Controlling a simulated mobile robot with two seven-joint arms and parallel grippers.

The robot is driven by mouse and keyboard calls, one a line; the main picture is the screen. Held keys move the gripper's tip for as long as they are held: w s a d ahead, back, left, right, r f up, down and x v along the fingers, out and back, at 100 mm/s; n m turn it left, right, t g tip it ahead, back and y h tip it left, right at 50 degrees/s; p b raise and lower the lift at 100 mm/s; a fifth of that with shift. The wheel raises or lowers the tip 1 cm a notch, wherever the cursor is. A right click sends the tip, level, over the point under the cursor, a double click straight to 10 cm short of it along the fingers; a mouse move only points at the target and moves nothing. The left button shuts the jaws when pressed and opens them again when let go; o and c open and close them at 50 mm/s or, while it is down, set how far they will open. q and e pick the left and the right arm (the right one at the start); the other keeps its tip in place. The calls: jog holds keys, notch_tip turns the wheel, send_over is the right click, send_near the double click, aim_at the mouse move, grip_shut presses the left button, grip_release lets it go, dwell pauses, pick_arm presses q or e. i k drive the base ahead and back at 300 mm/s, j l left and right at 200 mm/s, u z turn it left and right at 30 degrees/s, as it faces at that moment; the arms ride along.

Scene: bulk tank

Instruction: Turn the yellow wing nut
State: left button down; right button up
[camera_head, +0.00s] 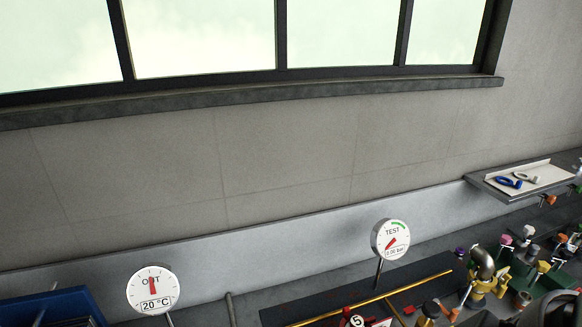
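A yellow fitting (484,287) with a rounded metal piece above it stands in the crowded lower right of the head view. It is small, and I cannot tell whether it is the yellow wing nut. No other part there reads clearly as a yellow wing nut. Neither of my grippers shows in this view.
A round TEST gauge (391,239) and a round dial marked 20 °C (152,289) stand before the wall. Several coloured knobs and green blocks crowd the lower right. A shelf (483,187) holds blue and pale handles. A yellow rod (375,299) lies near the bottom.

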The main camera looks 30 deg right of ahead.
aim_at(504, 279)
jog(key=z, duration=1.7)
